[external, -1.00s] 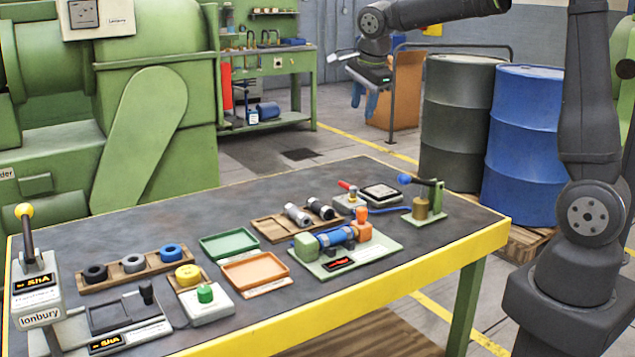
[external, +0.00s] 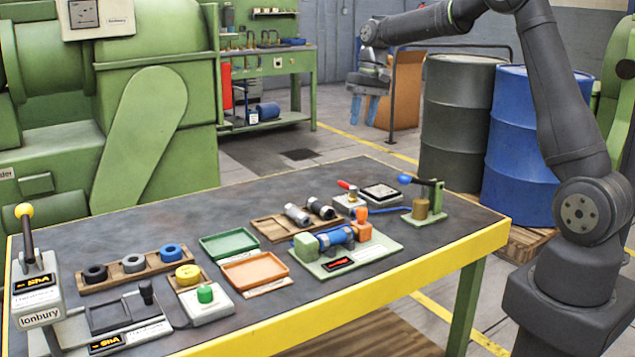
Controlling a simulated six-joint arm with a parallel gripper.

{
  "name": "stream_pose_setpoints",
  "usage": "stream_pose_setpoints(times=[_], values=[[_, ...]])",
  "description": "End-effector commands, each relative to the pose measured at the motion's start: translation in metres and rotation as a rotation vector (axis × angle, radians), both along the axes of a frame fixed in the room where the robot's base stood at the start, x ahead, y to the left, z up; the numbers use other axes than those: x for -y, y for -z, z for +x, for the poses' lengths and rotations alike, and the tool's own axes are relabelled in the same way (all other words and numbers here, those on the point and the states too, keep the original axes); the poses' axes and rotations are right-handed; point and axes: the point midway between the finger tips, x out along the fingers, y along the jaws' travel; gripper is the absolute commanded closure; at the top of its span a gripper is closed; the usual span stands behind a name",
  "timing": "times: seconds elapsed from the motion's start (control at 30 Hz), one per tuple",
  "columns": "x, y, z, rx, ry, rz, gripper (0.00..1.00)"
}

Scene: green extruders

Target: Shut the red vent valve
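The red vent valve has a short red lever (external: 347,187) on a small brass-coloured body. It stands on a light base at the back of the table, left of a dark square plate (external: 380,192). The lever slants up to the left. My gripper (external: 365,108) hangs in the air, higher in the picture than the valve and well apart from it. Its two blue fingers point down with a gap between them, and nothing shows between them.
A blue-knobbed lever on a green stand (external: 425,203) is right of the valve. A wooden tray with dark and silver cylinders (external: 265,228) and a blue cylinder fixture (external: 335,236) are nearer. Drums (external: 525,130) stand behind the table.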

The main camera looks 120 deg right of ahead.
Motion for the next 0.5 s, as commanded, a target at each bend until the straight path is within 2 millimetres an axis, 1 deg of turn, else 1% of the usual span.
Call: stream_pose_setpoints(times=[0.17,0.27,0.37,0.5], values=[[0.002,0.006,-0.001,0.015,-0.058,-0.001,0.63],[0.002,0.015,0.001,0.015,-0.06,-0.001,0.63],[0.002,0.032,0.004,0.014,-0.059,-0.001,0.63],[0.001,0.062,0.01,0.013,-0.058,0.001,0.63]])
